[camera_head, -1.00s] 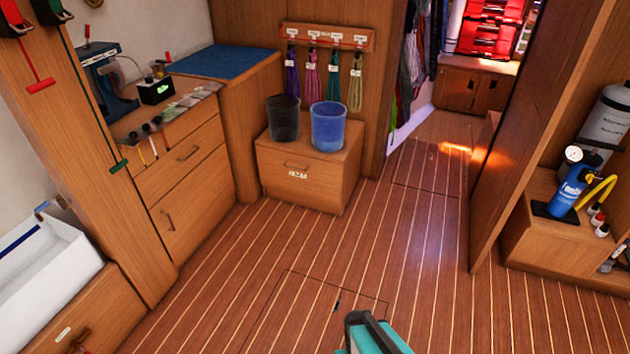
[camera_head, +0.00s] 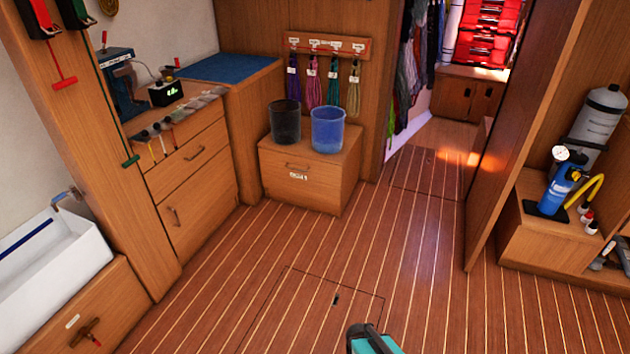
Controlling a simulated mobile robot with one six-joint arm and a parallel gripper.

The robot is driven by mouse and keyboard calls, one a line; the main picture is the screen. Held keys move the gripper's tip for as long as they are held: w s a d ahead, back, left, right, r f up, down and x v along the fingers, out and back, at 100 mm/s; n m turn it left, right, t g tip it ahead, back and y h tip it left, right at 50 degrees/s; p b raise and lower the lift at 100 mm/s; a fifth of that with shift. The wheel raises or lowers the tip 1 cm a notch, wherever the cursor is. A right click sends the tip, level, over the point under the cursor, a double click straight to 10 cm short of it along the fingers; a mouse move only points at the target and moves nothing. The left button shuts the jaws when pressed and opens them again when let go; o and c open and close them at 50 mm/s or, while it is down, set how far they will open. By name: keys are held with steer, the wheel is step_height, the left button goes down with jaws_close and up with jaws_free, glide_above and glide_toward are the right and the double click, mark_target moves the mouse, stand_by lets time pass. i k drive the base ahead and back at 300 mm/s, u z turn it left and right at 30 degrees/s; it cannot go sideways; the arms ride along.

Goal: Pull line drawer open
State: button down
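A wooden box-like unit with a drawer front (camera_head: 325,188) stands on the floor at the back centre. The drawer looks shut. Another labelled wooden front (camera_head: 120,305) with a brown handle (camera_head: 85,334) is at the lower left. I cannot tell from the labels which one is the line drawer. A teal and dark part of my arm shows at the bottom edge. My gripper's fingers are not visible, and nothing of mine touches either drawer.
A black bucket (camera_head: 285,122) and a blue bucket (camera_head: 328,131) stand on the unit. Coiled lines (camera_head: 333,82) hang from a rack (camera_head: 328,47) above. A workbench cabinet (camera_head: 205,195) is at left, a wooden partition (camera_head: 525,130) at right. The middle floor (camera_head: 380,250) is clear.

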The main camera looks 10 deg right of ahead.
mark_target(321, 181)
steer(key=u, duration=0.15)
steer(key=i, duration=0.95)
steer(key=z, duration=0.1)
steer(key=k, duration=0.7)
steer(key=u, duration=0.45)
steer(key=i, duration=1.45)
steer(key=u, duration=0.4)
